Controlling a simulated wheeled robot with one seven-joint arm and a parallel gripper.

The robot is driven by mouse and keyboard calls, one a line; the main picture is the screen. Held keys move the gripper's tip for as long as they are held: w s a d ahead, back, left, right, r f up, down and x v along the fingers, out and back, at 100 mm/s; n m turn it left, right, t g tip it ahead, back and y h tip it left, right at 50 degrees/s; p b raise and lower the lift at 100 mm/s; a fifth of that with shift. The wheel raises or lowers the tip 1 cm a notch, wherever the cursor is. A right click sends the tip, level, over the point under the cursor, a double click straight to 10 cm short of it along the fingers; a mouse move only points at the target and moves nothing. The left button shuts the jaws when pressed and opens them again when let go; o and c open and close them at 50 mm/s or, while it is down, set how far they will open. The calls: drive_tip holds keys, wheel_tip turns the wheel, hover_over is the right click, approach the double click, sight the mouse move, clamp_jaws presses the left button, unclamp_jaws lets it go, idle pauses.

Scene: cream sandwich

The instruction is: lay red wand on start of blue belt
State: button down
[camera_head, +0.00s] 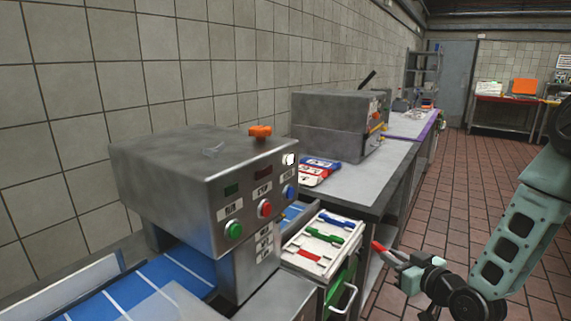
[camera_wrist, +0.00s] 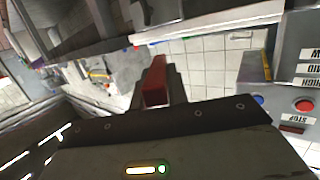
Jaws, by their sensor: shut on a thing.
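My gripper (camera_head: 392,254) is shut on a red wand (camera_head: 378,246), whose red end juts out from the jaws. In the wrist view the wand (camera_wrist: 155,84) stands out beyond the dark gripper body; the rest of it is hidden. The gripper is in the air over the aisle, right of the white rack. The blue belt (camera_head: 158,274), with white cross lines, runs under the grey machine at the lower left. The gripper is well to the right of the belt, with the machine and rack between them.
The grey machine (camera_head: 180,170) has green, red and blue buttons and an orange knob on top. The white rack (camera_head: 290,258) holds a green wand (camera_head: 322,237) and a blue one (camera_head: 335,220), and has a red strip. Another steel machine (camera_head: 325,125) stands behind. The tiled aisle is clear.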

drive_tip(key=s+d+f+m+h, duration=0.2)
drive_tip(key=d+f+h, duration=0.1)
drive_tip(key=f, duration=0.1)
drive_tip(key=s+d+f+m+t+h+p, duration=0.1)
drive_tip(key=d+f+m+h, duration=0.1)
drive_tip(key=d+f+h, duration=0.1)
drive_tip(key=shift+s+f+m, duration=0.3)
drive_tip(key=shift+s+f, duration=0.1)
drive_tip(key=shift+f, duration=0.05)
drive_tip(key=shift+s+d+f, duration=0.1)
